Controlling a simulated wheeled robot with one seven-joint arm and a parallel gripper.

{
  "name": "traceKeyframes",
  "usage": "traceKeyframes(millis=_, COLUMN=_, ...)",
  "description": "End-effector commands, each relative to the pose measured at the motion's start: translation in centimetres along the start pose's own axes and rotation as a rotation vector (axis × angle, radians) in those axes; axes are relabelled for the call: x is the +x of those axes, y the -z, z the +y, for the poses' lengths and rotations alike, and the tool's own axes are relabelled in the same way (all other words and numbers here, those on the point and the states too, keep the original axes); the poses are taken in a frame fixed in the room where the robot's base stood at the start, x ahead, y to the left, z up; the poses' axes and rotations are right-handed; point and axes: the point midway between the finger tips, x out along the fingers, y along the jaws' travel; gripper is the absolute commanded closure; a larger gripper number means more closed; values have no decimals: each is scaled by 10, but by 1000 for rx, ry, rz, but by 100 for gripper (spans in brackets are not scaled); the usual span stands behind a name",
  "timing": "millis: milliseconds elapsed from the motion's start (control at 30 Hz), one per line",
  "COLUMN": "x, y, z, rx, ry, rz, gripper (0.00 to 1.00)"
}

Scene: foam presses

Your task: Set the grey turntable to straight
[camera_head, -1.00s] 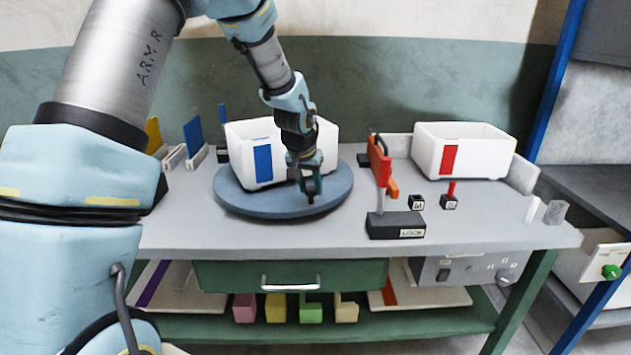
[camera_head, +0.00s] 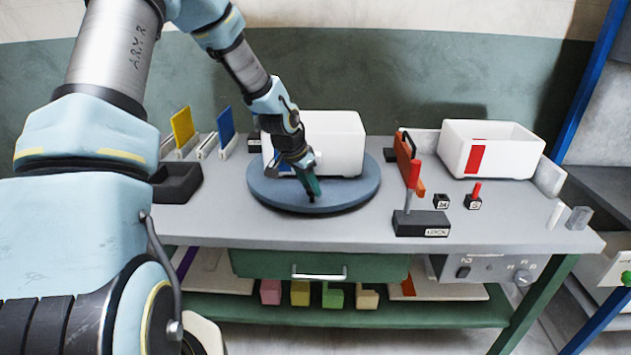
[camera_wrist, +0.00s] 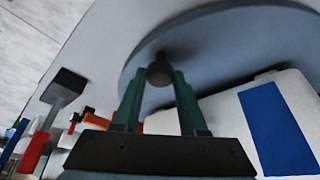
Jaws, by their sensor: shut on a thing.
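The grey turntable (camera_head: 353,200) is a round blue-grey disc on the workbench; it fills much of the wrist view (camera_wrist: 220,62). A white bin (camera_head: 340,150) with a blue label (camera_wrist: 275,130) stands on it, its long side roughly along the bench front. My gripper (camera_head: 313,195) reaches down to the front of the disc. In the wrist view its green fingers (camera_wrist: 157,78) are shut on a dark round knob (camera_wrist: 159,70) near the disc's edge. In the head view my gripper hides the knob and most of the label.
A lever with a red grip (camera_head: 413,175) on a black base stands right of the turntable, beside an orange part (camera_head: 404,152). A white bin with a red label (camera_head: 490,150) is at the back right. A dark tray (camera_head: 178,185) lies left.

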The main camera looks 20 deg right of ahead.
Motion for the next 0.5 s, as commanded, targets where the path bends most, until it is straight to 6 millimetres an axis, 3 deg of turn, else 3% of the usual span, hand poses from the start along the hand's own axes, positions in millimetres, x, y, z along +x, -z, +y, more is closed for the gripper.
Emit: traceKeyframes(millis=500, x=-1, y=-2, z=-5, rx=27, ry=-10, rz=2, gripper=100)
